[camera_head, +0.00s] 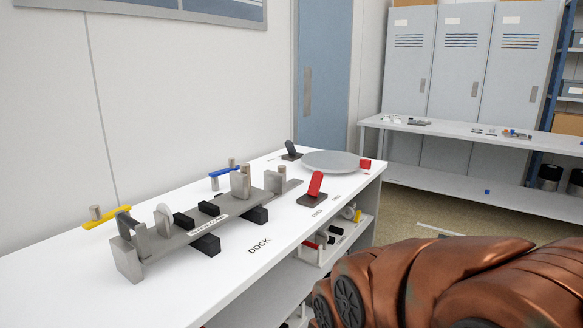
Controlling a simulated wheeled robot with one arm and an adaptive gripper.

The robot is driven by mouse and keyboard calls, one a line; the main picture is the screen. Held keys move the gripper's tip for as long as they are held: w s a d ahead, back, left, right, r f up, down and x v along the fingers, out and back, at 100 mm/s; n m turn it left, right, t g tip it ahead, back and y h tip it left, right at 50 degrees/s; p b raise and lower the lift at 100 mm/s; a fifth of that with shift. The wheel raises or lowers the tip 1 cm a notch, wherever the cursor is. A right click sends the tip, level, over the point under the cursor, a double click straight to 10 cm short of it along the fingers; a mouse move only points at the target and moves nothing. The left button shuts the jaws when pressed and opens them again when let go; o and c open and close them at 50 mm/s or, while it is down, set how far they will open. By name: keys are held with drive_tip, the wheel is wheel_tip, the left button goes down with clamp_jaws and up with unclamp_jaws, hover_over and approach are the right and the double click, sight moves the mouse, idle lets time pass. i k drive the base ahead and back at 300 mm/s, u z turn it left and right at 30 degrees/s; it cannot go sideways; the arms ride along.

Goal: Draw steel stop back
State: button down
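A long grey steel fixture lies on the white bench by the DOCK label. Its rail (208,232) carries a steel block (125,259) at the near left end, a rounded light plate (163,220) and black blocks (184,220). Toward the far end stand an upright steel block (240,183) with a pin beside it and a smaller steel block (274,182). I cannot tell which steel piece is the stop. A yellow lever (107,217) and a blue lever (228,172) sit along the back side. My copper-coloured arm fills the lower right; my gripper is not in view.
A red lever on a black base (314,190) stands right of the fixture. A round grey disc (330,161), a small red block (365,164) and a black lever (291,150) are at the far end. The bench (215,290) is clear in front. A shelf below holds loose parts.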

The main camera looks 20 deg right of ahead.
sight(274, 181)
drive_tip(key=z, duration=0.85)
drive_tip(key=i, duration=0.85)
drive_tip(key=u, duration=1.85)
